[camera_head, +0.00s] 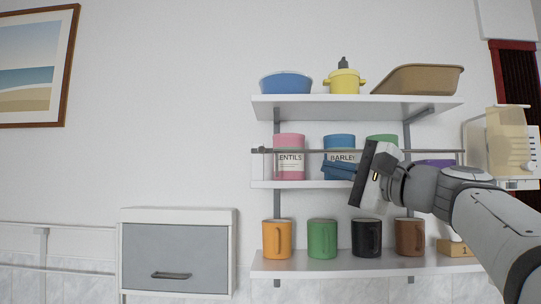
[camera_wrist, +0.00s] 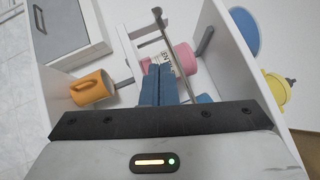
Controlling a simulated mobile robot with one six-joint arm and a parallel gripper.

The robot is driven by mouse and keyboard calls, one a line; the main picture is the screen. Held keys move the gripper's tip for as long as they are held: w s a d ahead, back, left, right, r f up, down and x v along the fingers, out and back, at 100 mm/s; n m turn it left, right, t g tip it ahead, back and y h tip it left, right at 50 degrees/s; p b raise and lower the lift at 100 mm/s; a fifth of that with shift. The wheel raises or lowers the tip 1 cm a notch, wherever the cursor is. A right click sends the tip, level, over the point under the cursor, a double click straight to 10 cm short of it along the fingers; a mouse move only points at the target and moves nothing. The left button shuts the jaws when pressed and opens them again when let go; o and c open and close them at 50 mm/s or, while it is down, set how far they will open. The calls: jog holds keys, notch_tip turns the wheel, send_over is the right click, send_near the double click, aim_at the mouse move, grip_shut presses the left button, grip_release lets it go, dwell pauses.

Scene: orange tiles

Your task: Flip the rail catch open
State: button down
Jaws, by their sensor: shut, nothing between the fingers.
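A thin grey rail (camera_head: 360,151) runs across the front of the middle shelf (camera_head: 290,184). A small dark catch (camera_head: 258,150) sits at its left end. In the wrist view the rail (camera_wrist: 173,58) slants past my fingertips, with the catch (camera_wrist: 157,14) at its top end. My gripper (camera_head: 326,168) has blue fingers, shut and empty, in front of the barley canister (camera_head: 339,142), to the right of the catch and slightly below the rail. The fingertips also show in the wrist view (camera_wrist: 158,70). They appear apart from the catch; whether they touch the rail I cannot tell.
Pink (camera_head: 289,142) and green (camera_head: 382,140) canisters stand behind the rail. Several mugs, including an orange one (camera_head: 277,238), stand on the lower shelf. A blue bowl (camera_head: 286,83), yellow pot (camera_head: 344,80) and brown tray (camera_head: 418,79) sit above. A grey-fronted cabinet (camera_head: 178,252) hangs lower left.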

jog(key=p, duration=0.6)
send_near(265, 152)
jog(key=x, duration=0.5)
jog(key=shift+w+d+r, duration=0.1)
jog(key=shift+r, duration=0.05)
jog(key=shift+a, duration=0.25)
jog(key=shift+w, duration=0.15)
